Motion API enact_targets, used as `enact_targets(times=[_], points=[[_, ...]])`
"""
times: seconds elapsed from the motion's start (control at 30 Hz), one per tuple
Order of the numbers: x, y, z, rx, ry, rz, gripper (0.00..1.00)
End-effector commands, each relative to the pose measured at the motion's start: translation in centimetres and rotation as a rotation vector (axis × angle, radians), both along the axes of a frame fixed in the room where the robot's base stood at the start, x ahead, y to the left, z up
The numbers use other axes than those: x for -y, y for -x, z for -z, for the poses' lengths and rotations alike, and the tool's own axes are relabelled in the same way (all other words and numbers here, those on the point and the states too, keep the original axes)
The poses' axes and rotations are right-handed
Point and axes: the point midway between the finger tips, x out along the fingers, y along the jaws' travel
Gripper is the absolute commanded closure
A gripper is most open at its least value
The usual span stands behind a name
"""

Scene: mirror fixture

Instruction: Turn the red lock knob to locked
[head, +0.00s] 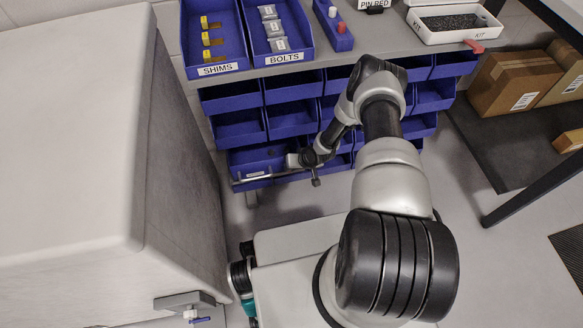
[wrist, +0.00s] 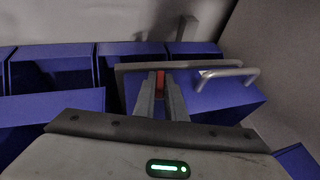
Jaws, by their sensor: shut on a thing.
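In the wrist view, my gripper (wrist: 160,86) points at the front of a blue bin (wrist: 205,97). Its two grey fingers are closed in on a small red piece, which looks like the red lock knob (wrist: 160,77). Most of the knob is hidden between the fingers, so its turn angle and any lock marking cannot be read. In the head view, my gripper (head: 296,160) is at the lower blue bins, beside a thin metal bar (head: 252,178). The knob cannot be made out there.
A grey rail (wrist: 135,66) and a bent metal handle (wrist: 245,72) lie close around my fingers. Rows of blue bins (head: 292,87) stand under a grey bench. A large pale block (head: 70,120) closes off the left. Cardboard boxes (head: 512,80) stand at right.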

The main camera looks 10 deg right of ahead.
Motion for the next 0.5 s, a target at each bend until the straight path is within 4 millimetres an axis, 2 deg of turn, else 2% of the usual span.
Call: enact_targets(times=[0.17, 0.5], points=[[-0.37, 0.22, -0.15, -0.007, 0.032, -0.005, 1.00], [-0.74, 0.36, 0.13, -0.007, 0.220, -0.010, 1.00]])
